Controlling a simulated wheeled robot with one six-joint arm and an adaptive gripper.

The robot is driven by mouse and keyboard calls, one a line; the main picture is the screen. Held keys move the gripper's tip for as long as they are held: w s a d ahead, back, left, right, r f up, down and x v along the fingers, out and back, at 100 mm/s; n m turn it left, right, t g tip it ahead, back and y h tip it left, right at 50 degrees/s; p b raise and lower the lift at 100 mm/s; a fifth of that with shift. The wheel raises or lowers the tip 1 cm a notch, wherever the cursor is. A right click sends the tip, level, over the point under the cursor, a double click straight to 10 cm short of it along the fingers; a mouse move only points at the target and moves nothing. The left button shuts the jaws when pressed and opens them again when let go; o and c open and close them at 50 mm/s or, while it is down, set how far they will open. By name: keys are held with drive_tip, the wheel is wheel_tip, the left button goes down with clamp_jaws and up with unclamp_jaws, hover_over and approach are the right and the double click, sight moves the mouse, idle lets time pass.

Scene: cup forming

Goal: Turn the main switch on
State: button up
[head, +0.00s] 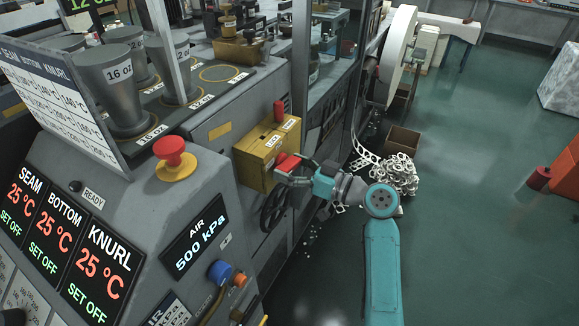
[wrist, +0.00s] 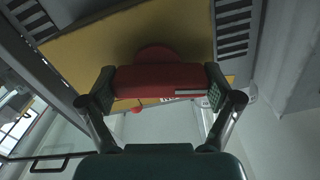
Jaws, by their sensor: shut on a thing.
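The main switch is a yellow box (head: 259,155) on the side of the grey machine, with a red handle (head: 287,162) on its front. My gripper (head: 291,175) is at the front of this box, shut on the red handle. In the wrist view, the red handle (wrist: 160,80) lies crosswise between the two fingers of my gripper (wrist: 160,85), with a finger at each end. Behind it is the yellow face of the box (wrist: 130,37) and a round red base. The position the switch is set to cannot be told from these frames.
A red lever (head: 279,111) stands at the box's upper corner. A black handwheel (head: 274,205) is just below the box. A red emergency button (head: 174,152) and lit displays (head: 104,262) are on the left.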

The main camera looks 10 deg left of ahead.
drive_tip(key=m, duration=0.7)
drive_tip(key=shift+r, duration=0.1)
drive_tip(key=m, duration=0.4)
drive_tip(key=shift+w, duration=0.1)
drive_tip(key=shift+d+m, duration=0.1)
drive_tip(key=shift+m, duration=1.8)
drive_tip(key=o, duration=0.9)
drive_tip(key=shift+c, duration=0.2)
drive_tip(key=v, duration=1.2)
